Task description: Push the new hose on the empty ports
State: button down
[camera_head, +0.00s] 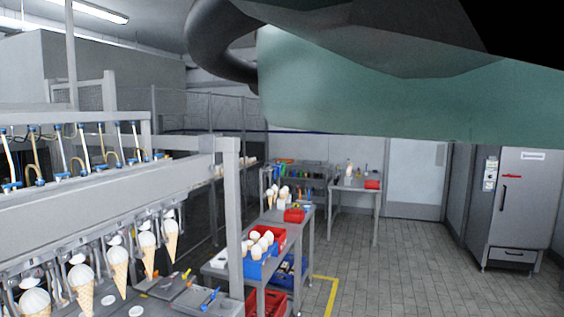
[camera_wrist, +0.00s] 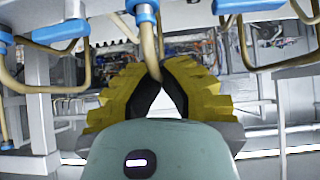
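In the wrist view my gripper (camera_wrist: 157,66) has yellow ribbed fingers with dark pads. Their tips come together around a beige hose (camera_wrist: 149,48), which hangs from a blue fitting (camera_wrist: 145,10) at the top edge. The hose's lower part shows between the pads. Other hoses loop at the left (camera_wrist: 45,88) and right (camera_wrist: 245,50) from blue fittings. In the head view, a row of beige hoses (camera_head: 83,146) with blue fittings stands along the grey machine beam (camera_head: 70,180). My gripper is out of that view. I cannot tell which ports are empty.
White-topped cones (camera_head: 118,265) hang in grippers under the beam. A grey post (camera_head: 233,215) stands at its near end. Tables with red bins (camera_head: 294,215) and blue bins (camera_head: 262,265) lie behind. A cabinet (camera_head: 515,205) stands right. The tiled floor (camera_head: 410,275) is clear.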

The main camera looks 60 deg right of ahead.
jog(key=c, duration=0.6)
grip_release()
jog(key=shift+r, duration=0.1)
jog(key=shift+d+r+p, duration=0.1)
jog(key=shift+r+p, duration=1.6)
jog(key=shift+r, duration=0.75)
